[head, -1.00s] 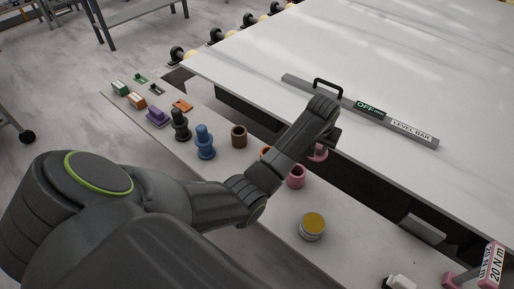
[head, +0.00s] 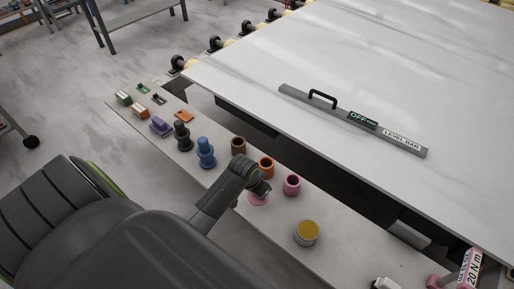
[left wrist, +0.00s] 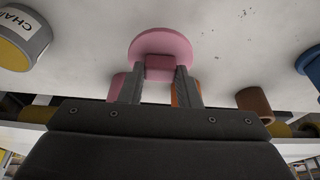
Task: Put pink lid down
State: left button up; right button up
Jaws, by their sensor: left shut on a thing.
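The pink lid (head: 258,200) is a flat round disc with a small block-shaped grip. My left gripper (head: 264,190) is shut on that grip, over the front bench. In the left wrist view the lid (left wrist: 160,42) sits between the two fingertips (left wrist: 161,72), its disc facing the bench top. I cannot tell whether the disc touches the bench. A pink cup (head: 292,185), open at the top, stands just right of the lid. It is partly hidden behind a finger in the left wrist view. My right gripper is not in view.
An orange cup (head: 266,166), brown cup (head: 238,146), blue piece (head: 205,153) and black piece (head: 182,137) stand along the bench (head: 262,250). A yellow-topped tin (head: 306,233) stands nearer. The stone slab (head: 300,50) with a level bar (head: 350,118) lies behind.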

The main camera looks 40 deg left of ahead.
pick_arm(q)
jog(key=shift+f, duration=2.5)
jog(key=shift+f, duration=0.1)
jog(key=o, duration=1.1)
jog(key=shift+s+r, duration=0.1)
jog(key=shift+r, duration=0.45)
jog(key=v, duration=1.1)
jog(key=shift+s+a, duration=0.1)
